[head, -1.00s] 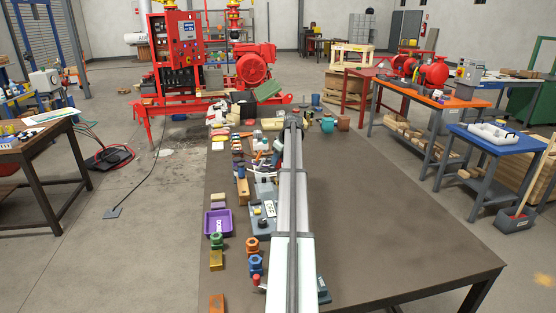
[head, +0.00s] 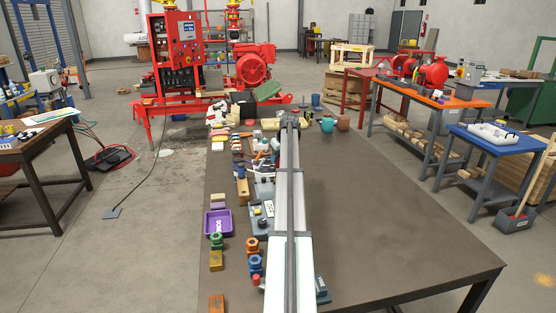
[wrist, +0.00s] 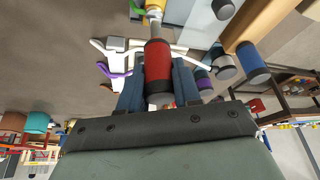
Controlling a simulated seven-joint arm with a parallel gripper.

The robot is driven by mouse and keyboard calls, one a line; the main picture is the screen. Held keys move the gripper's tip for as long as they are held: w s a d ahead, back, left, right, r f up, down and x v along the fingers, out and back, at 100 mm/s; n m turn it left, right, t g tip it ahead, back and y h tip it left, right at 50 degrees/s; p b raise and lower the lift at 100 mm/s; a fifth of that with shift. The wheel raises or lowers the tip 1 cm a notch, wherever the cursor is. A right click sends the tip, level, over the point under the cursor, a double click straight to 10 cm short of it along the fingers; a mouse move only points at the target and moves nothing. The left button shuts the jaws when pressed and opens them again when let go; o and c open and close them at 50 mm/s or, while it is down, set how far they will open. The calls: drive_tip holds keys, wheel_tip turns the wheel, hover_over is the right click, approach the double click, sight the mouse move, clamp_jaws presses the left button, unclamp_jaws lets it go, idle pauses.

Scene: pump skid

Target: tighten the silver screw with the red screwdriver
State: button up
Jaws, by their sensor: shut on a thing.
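In the wrist view, my gripper (wrist: 158,82) is shut on the red screwdriver (wrist: 158,57), with one dark blue finger on each side of its red and black handle. The handle points away from the palm. A pale, narrow piece (wrist: 154,12) shows beyond its far end, near the top edge. I cannot tell whether that is the shaft or something behind it. I cannot make out the silver screw in either view. In the head view my own arm hides the gripper and the screwdriver.
The brown bench (head: 400,230) is crowded along its left side. A purple tray (head: 218,231), a grey box (head: 261,222), orange (head: 252,245) and blue (head: 255,263) nut-shaped pieces stand there. A teal mug (head: 327,125) is at the far end. The bench's right half is clear.

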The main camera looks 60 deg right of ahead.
drive_tip(key=shift+r, duration=2.15)
